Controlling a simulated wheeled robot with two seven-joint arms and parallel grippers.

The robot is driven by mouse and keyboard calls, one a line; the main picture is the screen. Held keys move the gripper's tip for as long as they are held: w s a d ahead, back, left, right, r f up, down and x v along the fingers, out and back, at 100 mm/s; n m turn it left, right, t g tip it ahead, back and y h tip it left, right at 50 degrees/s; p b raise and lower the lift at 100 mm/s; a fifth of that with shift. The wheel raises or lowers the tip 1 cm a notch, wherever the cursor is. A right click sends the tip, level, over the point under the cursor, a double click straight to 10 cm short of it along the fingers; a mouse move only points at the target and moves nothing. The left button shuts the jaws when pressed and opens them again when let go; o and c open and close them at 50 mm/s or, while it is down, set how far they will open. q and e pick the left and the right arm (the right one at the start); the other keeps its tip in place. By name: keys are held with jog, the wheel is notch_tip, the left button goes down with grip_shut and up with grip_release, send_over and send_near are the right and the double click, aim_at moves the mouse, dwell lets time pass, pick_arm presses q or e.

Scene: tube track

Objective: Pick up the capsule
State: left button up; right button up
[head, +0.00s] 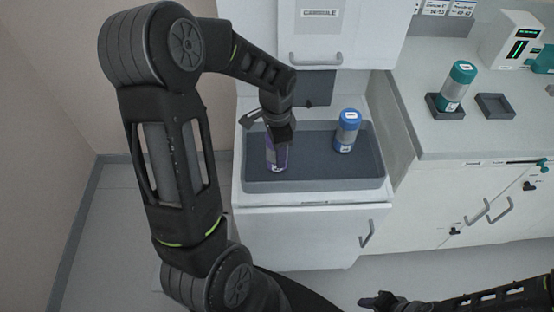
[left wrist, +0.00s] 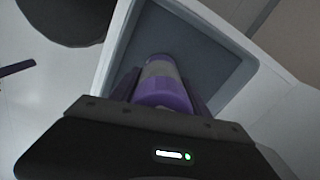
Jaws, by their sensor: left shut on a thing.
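A purple capsule (head: 276,155) with a pale band stands in the left part of a dark grey tray (head: 315,184). It also shows in the left wrist view (left wrist: 165,92), between my fingers. My left gripper (head: 280,138) comes down on it from above and is shut on it. The gripper hides the capsule's top in the head view. A blue and white capsule (head: 346,132) stands upright in the right part of the same tray. My right arm shows at the bottom right of the head view; whether its gripper is open I cannot tell.
The tray sits in a white station below a panel marked "CAPSULE" (head: 320,13). On the counter at right, a teal-capped capsule (head: 457,86) stands on a dark holder beside an empty square holder (head: 495,105). A white device (head: 511,40) stands behind.

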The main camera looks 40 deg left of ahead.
pick_arm(q)
jog(key=c, duration=0.5)
notch_tip(320, 180, up, 10)
dwell(0.5)
dwell(0.6)
